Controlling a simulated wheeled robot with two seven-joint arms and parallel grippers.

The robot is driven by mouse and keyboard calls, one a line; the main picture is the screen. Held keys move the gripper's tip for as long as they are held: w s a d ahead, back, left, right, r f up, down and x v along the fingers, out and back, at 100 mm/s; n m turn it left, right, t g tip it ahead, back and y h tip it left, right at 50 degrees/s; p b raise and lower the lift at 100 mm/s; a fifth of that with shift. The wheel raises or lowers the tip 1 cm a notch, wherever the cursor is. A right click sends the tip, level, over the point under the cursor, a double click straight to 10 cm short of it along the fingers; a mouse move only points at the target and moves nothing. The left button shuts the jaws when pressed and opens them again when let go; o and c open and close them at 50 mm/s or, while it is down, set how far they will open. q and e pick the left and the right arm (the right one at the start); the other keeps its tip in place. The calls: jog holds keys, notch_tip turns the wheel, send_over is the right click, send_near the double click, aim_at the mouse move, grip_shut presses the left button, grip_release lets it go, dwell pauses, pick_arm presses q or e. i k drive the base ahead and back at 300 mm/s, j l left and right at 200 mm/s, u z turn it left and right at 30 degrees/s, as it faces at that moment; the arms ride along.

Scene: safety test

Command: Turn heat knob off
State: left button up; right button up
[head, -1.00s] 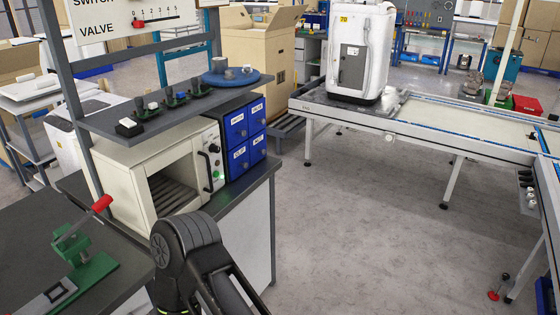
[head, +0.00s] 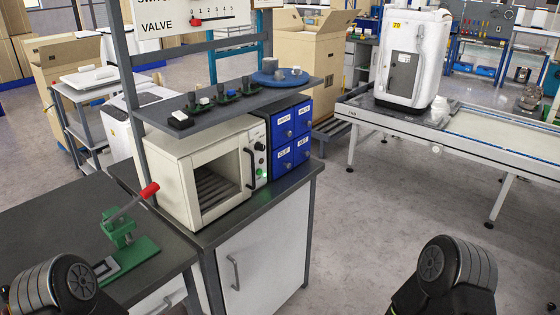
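A cream oven (head: 190,175) with a dark window stands on the dark counter in the head view. Its narrow control panel (head: 259,150) is at its right side, with small dark knobs and a lit green button (head: 262,171) low down. The heat knob cannot be told apart from the others at this size. A black door handle (head: 249,168) runs upright beside the window. Parts of my two arms show at the bottom left and bottom right, well apart from the oven. Neither gripper's fingers are in view.
Blue labelled drawers (head: 291,138) stand right of the oven. A shelf (head: 215,108) with small switches hangs above it. A green press with a red-tipped lever (head: 130,230) is on the bench at left. Open floor (head: 370,210) lies to the right, before a conveyor (head: 450,137).

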aim_at(258, 146)
jog(key=i+l, duration=0.15)
jog(key=l, duration=0.25)
jog(key=i+l, duration=0.15)
jog(key=l, duration=0.2)
jog(key=i+l+u, duration=0.1)
jog(key=l, duration=0.3)
jog(key=i+l, duration=0.25)
jog(key=l, duration=0.15)
jog(key=i+l, duration=0.15)
jog(key=l, duration=0.25)
jog(key=i+l+u, duration=0.1)
jog(key=l, duration=0.3)
jog(key=i+l, duration=0.15)
jog(key=l, duration=0.25)
jog(key=i+l, duration=0.15)
jog(key=l, duration=0.25)
jog(key=u, duration=0.05)
